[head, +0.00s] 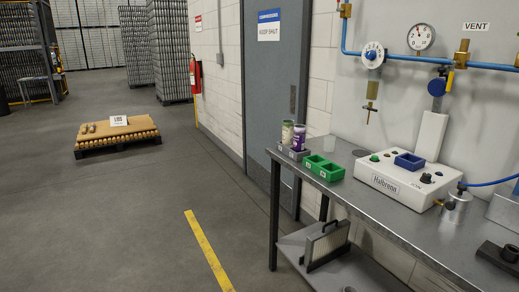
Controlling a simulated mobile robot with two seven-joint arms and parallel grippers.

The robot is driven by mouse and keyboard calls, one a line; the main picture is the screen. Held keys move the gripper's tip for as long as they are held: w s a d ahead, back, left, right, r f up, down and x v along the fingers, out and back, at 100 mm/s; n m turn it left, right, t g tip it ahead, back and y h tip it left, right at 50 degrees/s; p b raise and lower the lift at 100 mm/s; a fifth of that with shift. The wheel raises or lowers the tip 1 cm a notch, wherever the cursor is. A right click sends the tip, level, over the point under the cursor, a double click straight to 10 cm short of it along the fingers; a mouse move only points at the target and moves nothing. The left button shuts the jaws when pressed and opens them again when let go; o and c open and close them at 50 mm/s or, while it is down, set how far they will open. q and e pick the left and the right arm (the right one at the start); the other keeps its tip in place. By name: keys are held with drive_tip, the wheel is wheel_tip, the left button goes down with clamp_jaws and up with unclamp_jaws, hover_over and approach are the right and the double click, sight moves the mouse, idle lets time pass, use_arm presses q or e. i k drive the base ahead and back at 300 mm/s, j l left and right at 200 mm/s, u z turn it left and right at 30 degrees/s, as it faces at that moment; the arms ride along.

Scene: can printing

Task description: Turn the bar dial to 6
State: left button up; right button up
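A round white dial (367,47) with a dark blue centre sits on the blue air pipe on the wall, at the upper right of the head view. It has marks around its rim, too small to read, so its setting cannot be told. A round white pressure gauge (421,36) is mounted to the right of the dial, above the pipe. Its thin needle points up and slightly left; its numbers are not legible. Neither of my grippers is in view.
A brass filter bowl hangs under the dial. The floor left of the bench is clear.

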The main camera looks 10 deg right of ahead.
sight(371, 55)
drive_tip(key=i+z, duration=0.35)
drive_tip(key=i+j+z, duration=0.5)
drive_tip(key=i+z, duration=0.2)
drive_tip(key=i+j+z, duration=0.2)
drive_tip(key=z, duration=0.2)
drive_tip(key=i+j+z, duration=0.15)
drive_tip(key=z, duration=0.2)
drive_tip(key=i+j+z, duration=0.1)
drive_tip(key=j+z, duration=0.3)
